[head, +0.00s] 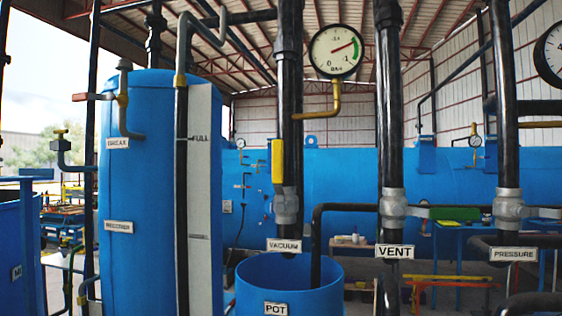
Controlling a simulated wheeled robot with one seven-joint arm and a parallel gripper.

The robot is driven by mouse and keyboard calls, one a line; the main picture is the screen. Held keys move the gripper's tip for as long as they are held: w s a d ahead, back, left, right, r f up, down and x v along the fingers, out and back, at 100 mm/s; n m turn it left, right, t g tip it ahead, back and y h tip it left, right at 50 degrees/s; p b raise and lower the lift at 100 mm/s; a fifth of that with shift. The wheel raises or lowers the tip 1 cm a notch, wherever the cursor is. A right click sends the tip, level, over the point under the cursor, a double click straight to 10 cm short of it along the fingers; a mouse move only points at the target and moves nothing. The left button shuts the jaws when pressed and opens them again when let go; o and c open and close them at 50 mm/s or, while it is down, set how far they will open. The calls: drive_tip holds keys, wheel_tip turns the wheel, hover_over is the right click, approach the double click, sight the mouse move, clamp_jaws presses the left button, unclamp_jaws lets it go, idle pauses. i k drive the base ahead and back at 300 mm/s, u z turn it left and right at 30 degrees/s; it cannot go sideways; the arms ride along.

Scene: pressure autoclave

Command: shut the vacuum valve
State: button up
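The vacuum valve (286,205) is a grey metal body on a black vertical pipe near the middle of the head view. A white "VACUUM" label (284,245) is just below it. Its yellow handle (277,161) stands upright, in line with the pipe. My gripper is not in view, so its state and its distance from the handle do not show.
The vent valve (393,208) has a green-gripped lever (455,213) lying level to the right. The pressure valve (508,208) is further right, its lever running to the frame edge. A round gauge (336,51) hangs above. A blue pot (252,272) and tall blue tank (140,180) stand nearby.

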sight(277, 145)
drive_tip(key=k, duration=1)
drive_tip(key=u, duration=1.65)
drive_tip(key=i, duration=1.35)
drive_tip(key=z, duration=1.6)
